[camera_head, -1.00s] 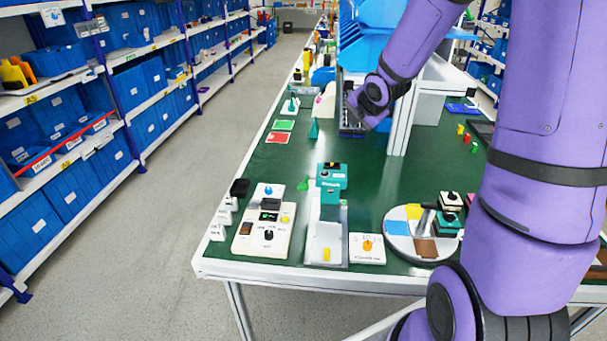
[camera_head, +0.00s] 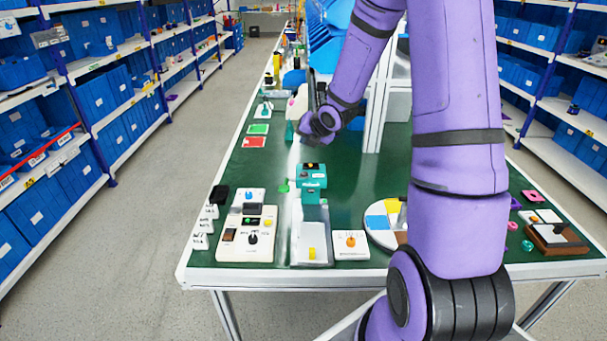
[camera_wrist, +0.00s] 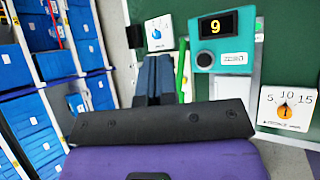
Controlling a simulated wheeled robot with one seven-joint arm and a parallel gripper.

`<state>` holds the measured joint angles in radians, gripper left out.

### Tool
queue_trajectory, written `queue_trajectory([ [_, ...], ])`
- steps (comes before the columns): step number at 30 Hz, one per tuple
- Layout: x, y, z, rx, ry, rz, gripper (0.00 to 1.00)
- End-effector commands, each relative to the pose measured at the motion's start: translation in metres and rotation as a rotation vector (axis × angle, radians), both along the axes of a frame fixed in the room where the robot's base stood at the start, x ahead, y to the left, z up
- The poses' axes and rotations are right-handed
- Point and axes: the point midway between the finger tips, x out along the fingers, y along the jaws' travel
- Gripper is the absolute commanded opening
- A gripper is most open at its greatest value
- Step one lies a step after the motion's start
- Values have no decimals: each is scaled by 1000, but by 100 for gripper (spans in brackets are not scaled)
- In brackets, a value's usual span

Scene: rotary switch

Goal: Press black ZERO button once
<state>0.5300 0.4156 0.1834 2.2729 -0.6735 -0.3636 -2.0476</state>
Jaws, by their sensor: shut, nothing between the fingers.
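A teal device (camera_head: 313,180) stands on a white base (camera_head: 311,240) near the front of the green table. In the wrist view the teal device (camera_wrist: 222,45) has a display reading 9. A round black button (camera_wrist: 205,57) sits under the display, beside a small white label whose text I cannot read. My gripper (camera_wrist: 160,62) is shut and empty. In the wrist view its fingers appear left of the device, apart from the button. In the head view the gripper's fingertips are hard to make out.
Left of the device is a white panel with knobs (camera_head: 247,228); right of it is a white dial card (camera_head: 351,245) with an orange knob. A round coloured disc (camera_head: 378,230) is partly hidden by my arm. A green strip (camera_wrist: 181,65) lies beside the fingers. Shelves flank the table.

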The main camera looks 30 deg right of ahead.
Motion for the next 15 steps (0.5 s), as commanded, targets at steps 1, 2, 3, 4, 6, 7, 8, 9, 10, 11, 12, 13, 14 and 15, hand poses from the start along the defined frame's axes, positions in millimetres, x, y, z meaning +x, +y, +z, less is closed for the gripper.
queue_trajectory([
  [1,0,0,-4,1,1,1,0],
  [2,0,1,-6,1,2,2,0],
  [3,0,1,-10,3,2,0,0],
  [4,0,1,-13,3,3,1,0],
  [6,-1,0,-22,3,4,0,0],
  [7,-1,1,-26,3,4,0,0],
  [8,-1,1,-30,2,4,0,0],
  [9,-1,1,-35,2,4,0,0],
  [10,0,1,-38,4,4,-1,0],
  [11,0,1,-42,4,4,-1,0],
  [12,0,1,-48,3,4,0,0],
  [13,-1,0,-51,3,4,-1,0],
  [14,-1,0,-55,2,4,0,0],
  [15,-1,0,-60,1,4,0,0],
])
